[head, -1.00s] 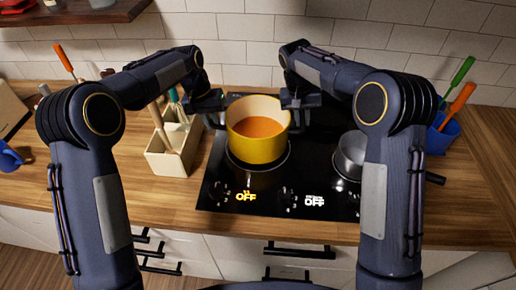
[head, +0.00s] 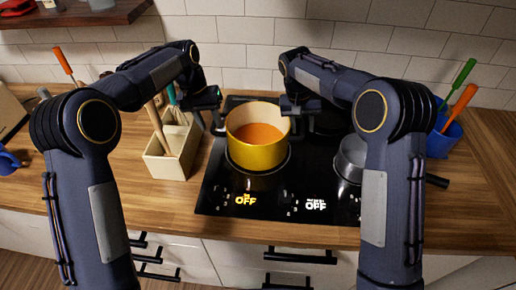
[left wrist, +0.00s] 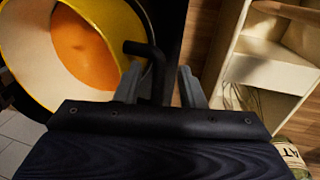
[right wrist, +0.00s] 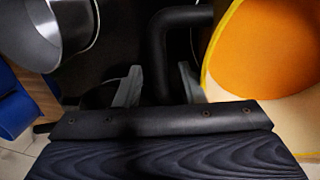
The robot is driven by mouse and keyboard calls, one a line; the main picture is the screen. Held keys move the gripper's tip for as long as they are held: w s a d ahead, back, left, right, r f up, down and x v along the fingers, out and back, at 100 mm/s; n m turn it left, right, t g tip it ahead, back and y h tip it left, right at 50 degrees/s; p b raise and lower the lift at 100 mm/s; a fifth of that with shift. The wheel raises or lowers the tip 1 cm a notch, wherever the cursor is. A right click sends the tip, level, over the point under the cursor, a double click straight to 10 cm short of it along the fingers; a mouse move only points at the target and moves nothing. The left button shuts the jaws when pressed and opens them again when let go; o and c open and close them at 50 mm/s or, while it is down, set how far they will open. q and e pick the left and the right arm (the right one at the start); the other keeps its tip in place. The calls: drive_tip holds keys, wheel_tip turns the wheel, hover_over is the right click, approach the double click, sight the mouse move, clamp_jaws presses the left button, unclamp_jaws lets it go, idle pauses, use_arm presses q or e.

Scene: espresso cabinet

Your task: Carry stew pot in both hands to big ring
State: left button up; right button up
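The yellow stew pot (head: 257,153), with orange stew inside, appears upright on the front left ring (head: 285,164) of the black hob. Its rim also shows in the left wrist view (left wrist: 142,15). My left gripper (left wrist: 158,82) is open, with one pot handle (left wrist: 150,50) between its separated fingers. My right gripper (right wrist: 160,80) is open too, with the other handle (right wrist: 158,50) between its fingers and gaps visible beside it. In the head view, the left gripper (head: 215,112) and right gripper (head: 297,108) are on opposite sides of the pot; their fingertips are small there.
A grey saucepan (head: 351,160) sits on the hob to the right. A blue utensil cup (head: 443,138) is at the right. The tiled wall (head: 235,40) is behind. The hob front (head: 275,207) is clear.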

drive_tip(key=shift+r, duration=0.1)
use_arm(q)
drive_tip(key=r, duration=0.2)
drive_tip(key=a+r, duration=0.1)
drive_tip(key=r, duration=0.1)
drive_tip(key=shift+r, duration=0.35)
use_arm(e)
wheel_tip(320, 180, up, 12)
drive_tip(key=a, duration=0.2)
drive_tip(key=shift+w+a+f, duration=0.15)
drive_tip(key=shift+w+f, duration=0.05)
use_arm(q)
drive_tip(key=shift+f, duration=0.1)
use_arm(e)
drive_tip(key=shift+s+f, duration=0.1)
